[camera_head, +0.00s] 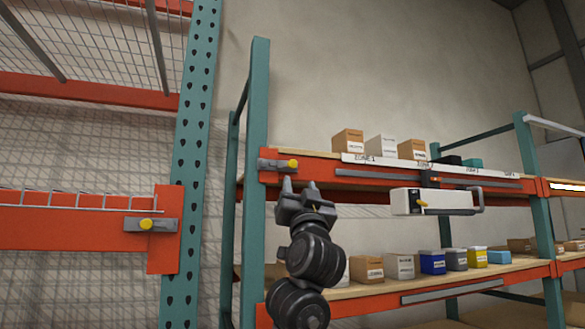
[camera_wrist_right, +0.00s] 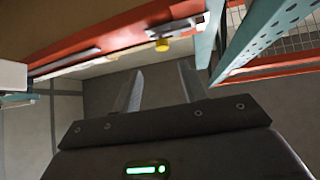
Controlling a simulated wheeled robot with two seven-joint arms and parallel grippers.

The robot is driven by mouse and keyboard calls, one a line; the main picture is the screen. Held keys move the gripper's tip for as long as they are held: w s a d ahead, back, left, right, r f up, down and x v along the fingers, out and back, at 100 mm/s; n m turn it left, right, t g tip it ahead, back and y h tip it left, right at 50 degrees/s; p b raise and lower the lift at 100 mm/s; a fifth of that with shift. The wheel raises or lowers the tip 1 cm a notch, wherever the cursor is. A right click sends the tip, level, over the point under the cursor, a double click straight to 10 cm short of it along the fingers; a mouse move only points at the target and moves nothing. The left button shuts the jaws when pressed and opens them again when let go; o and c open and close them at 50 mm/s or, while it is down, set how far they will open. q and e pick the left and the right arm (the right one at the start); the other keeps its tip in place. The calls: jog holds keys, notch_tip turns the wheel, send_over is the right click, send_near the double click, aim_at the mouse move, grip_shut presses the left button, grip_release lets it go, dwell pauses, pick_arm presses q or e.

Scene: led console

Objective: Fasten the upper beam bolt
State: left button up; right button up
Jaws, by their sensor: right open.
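A yellow bolt (camera_head: 293,163) sits on a grey bracket (camera_head: 272,165) at the left end of the upper orange beam (camera_head: 330,169) of the right rack. In the right wrist view the yellow bolt (camera_wrist_right: 162,45) shows beyond the fingertips, between their lines. My right gripper (camera_head: 299,186) is open and empty, just below the bolt in the head view; its two fingers (camera_wrist_right: 160,78) point up at the beam. They look apart from the bolt. Whether the bolt is tight cannot be told. My left gripper is not in view.
Another yellow bolt (camera_head: 146,224) sits on the left rack's orange beam. A teal post (camera_head: 256,120) stands beside my right gripper. A white device (camera_head: 435,201) with a handle hangs below the upper beam. Boxes (camera_head: 348,140) stand on the upper shelf, several more below.

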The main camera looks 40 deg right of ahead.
aim_at(293, 165)
jog(key=p+x, duration=0.2)
jog(key=x, duration=0.2)
jog(key=p+x, duration=0.3)
jog(key=x, duration=0.2)
jog(key=shift+w+a+r, duration=0.15)
jog(key=shift+w+r, duration=0.05)
jog(key=shift+w+d+r+p, duration=0.25)
jog(key=shift+w+r+p, duration=0.15)
jog(key=shift+w+p, duration=0.1)
grip_shut()
